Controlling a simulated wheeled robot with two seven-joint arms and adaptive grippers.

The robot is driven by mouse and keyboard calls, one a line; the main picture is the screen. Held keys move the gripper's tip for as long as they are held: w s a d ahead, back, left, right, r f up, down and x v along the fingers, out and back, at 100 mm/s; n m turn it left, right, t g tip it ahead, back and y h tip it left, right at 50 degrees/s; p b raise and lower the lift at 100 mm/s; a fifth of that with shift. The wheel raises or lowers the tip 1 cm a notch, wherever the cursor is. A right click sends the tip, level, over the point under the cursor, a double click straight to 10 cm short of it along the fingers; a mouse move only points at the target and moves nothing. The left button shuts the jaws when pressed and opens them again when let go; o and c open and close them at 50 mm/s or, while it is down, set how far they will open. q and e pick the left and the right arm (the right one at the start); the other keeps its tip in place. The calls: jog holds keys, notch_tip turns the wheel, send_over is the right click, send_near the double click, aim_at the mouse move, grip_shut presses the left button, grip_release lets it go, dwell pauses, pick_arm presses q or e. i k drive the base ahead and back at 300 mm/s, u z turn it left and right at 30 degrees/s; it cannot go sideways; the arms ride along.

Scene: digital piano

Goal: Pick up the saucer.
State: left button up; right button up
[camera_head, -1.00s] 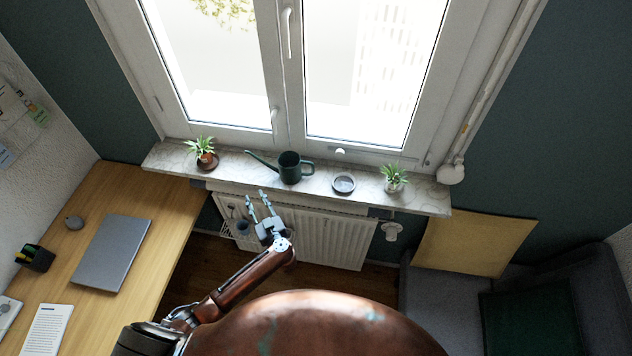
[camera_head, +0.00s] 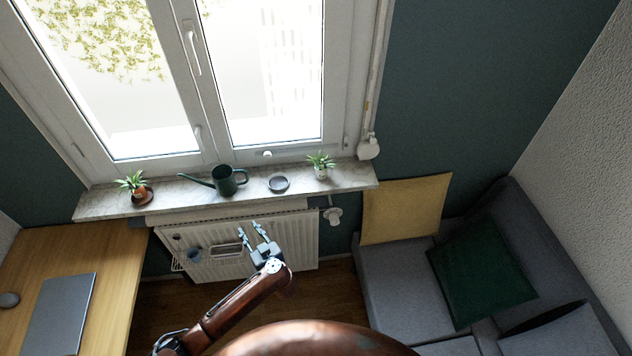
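My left gripper (camera_head: 255,234) is in front of the radiator, below and nearer than the sill. Its two fingers are spread apart with nothing between them. It is apart from the saucer. My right gripper is out of view.
A dark green watering can (camera_head: 228,180) stands left of the saucer, and a potted plant (camera_head: 320,165) stands to its right. The radiator (camera_head: 296,238) is under the sill. A desk with a laptop (camera_head: 60,312) is at left; a grey sofa (camera_head: 395,280) is at right.

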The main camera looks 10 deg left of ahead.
aim_at(276, 180)
jog(key=z, duration=1.35)
jog(key=k, duration=0.75)
jog(key=u, duration=0.85)
jog(key=i, duration=1)
jog(key=u, duration=0.05)
